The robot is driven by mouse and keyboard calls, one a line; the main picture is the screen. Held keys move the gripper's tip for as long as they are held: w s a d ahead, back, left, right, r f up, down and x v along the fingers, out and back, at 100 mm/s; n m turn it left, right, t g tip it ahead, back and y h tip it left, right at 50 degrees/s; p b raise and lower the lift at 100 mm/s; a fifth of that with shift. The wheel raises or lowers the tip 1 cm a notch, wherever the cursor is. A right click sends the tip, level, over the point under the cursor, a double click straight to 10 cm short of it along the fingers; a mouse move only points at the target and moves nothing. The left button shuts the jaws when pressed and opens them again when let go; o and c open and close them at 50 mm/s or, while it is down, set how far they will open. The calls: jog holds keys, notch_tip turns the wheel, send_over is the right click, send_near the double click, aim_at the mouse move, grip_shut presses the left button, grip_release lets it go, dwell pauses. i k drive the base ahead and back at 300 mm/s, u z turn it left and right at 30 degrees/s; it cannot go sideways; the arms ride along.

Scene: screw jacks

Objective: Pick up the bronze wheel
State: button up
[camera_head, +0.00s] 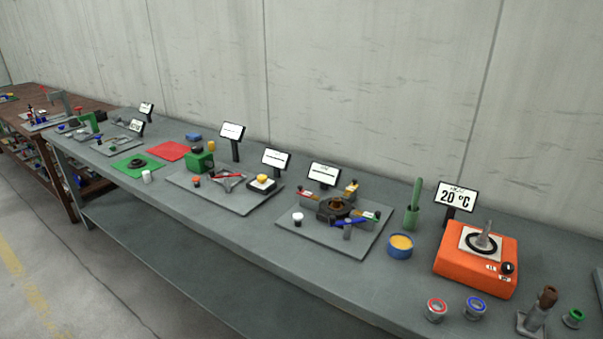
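I cannot single out the bronze wheel with certainty. A dark round part with a bronze-brown middle (336,208) sits on a grey plate (318,236) near the middle of the long bench, with red-handled and blue-handled tools close around it. A brown piece (548,296) tops a small grey jack-like stand (533,322) at the lower right. Both are small in this view. My gripper is not in view, so nothing shows of its state.
The long grey bench (240,232) runs along a wall. An orange hot-plate device (475,270) with a "20 °C" display (455,197) stands at right. A blue tub (400,247) and a green holder (412,215) stand beside it. The bench's front strip is mostly clear.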

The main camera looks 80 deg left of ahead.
aim_at(337, 205)
jog(key=u, duration=1.75)
